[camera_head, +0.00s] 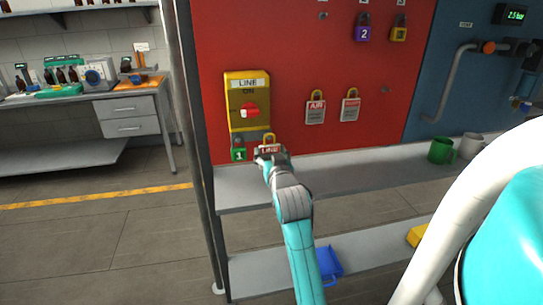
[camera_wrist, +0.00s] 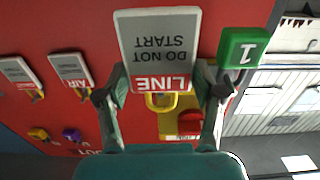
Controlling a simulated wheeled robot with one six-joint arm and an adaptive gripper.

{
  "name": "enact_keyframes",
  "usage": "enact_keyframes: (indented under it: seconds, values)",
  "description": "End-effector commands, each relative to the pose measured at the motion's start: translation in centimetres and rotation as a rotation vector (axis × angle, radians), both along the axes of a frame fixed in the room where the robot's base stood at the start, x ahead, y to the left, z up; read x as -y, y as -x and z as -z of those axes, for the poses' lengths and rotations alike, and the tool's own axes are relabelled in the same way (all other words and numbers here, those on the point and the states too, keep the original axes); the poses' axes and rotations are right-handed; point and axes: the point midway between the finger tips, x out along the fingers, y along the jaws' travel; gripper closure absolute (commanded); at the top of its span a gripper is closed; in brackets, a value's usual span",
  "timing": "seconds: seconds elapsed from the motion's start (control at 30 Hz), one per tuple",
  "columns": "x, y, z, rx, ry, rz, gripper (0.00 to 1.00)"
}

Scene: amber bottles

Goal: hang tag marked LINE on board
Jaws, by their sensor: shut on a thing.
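The LINE tag (camera_wrist: 160,50) is white and grey with a red LINE band and reads "DO NOT START"; it appears upside down in the wrist view. My gripper (camera_wrist: 160,92) has a finger on each side of the tag near its red band and is shut on it. In the head view, my gripper (camera_head: 270,156) covers most of the tag (camera_head: 269,150). The tag's yellow loop (camera_head: 269,138) is at the lower right of the yellow LINE switch box (camera_head: 236,110) on the red board (camera_head: 290,60). I cannot tell whether the loop is on a hook.
A green padlock marked 1 (camera_head: 239,154) hangs close left of the tag. An AIR tag (camera_head: 316,112) and another tag (camera_head: 349,109) hang to the right. Purple (camera_head: 363,33) and yellow (camera_head: 399,33) padlocks hang higher. A grey shelf (camera_head: 240,190) runs below the board.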

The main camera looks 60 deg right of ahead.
Motion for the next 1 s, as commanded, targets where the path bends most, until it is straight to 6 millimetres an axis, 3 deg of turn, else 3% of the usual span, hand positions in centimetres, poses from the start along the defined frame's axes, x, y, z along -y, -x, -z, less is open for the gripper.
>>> enact_keyframes:
  seconds: [0.5, 1.0]
  values:
    - [1.8, -1.5, 0.7, 0.000, 0.000, 0.000, 0.66]
    - [2.0, -1.7, 1.1, 0.001, 0.001, 0.000, 0.66]
